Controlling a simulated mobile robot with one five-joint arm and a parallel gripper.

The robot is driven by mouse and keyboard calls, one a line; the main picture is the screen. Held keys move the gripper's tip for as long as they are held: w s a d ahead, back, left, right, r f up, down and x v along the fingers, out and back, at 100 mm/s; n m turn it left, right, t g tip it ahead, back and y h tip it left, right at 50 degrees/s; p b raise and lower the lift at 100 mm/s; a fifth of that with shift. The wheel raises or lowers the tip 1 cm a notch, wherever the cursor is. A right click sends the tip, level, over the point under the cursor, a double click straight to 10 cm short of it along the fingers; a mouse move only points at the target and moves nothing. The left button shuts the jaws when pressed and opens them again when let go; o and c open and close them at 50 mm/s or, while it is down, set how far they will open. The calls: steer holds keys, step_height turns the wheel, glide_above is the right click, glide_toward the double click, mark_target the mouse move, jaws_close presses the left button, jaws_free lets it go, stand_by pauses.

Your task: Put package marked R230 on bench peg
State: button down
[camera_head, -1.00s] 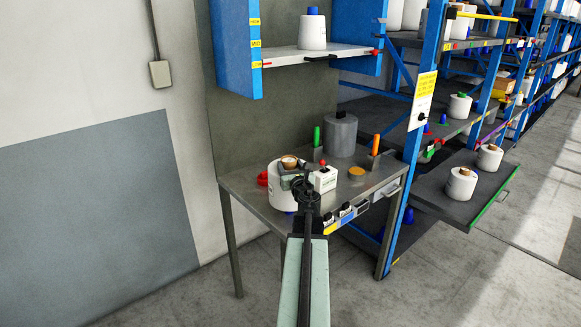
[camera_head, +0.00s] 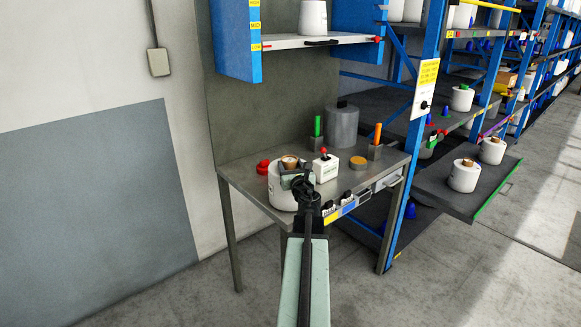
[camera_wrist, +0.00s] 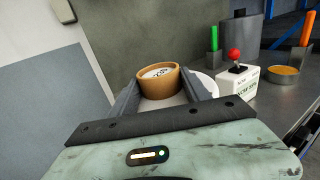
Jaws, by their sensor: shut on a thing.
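My gripper (camera_head: 297,181) is shut on the brown core of a white yarn package (camera_head: 281,194) at the front left of the grey metal bench (camera_head: 243,177). In the wrist view, both dark fingers press on the sides of the brown core (camera_wrist: 159,83), with the white package (camera_wrist: 205,86) below. Printing on the core's top is too small to read surely. The package's underside and any peg beneath it are hidden, so I cannot tell whether it rests on a peg or hangs above the bench.
A white box with a red joystick (camera_head: 326,167) stands close right of the package. A red object (camera_head: 263,167) lies behind left. A grey cylinder (camera_head: 342,126), green-handled (camera_head: 317,126) and orange-handled tools (camera_head: 377,134) and an amber dish (camera_head: 358,162) stand farther back. A shelf (camera_head: 300,42) hangs above.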

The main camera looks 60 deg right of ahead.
steer(key=shift+f+b, duration=0.25)
steer(key=shift+b, duration=0.05)
stand_by(0.4)
steer(key=shift+c, duration=2.2)
jaws_free()
steer(key=shift+s+a, duration=0.1)
steer(key=shift+a, duration=0.1)
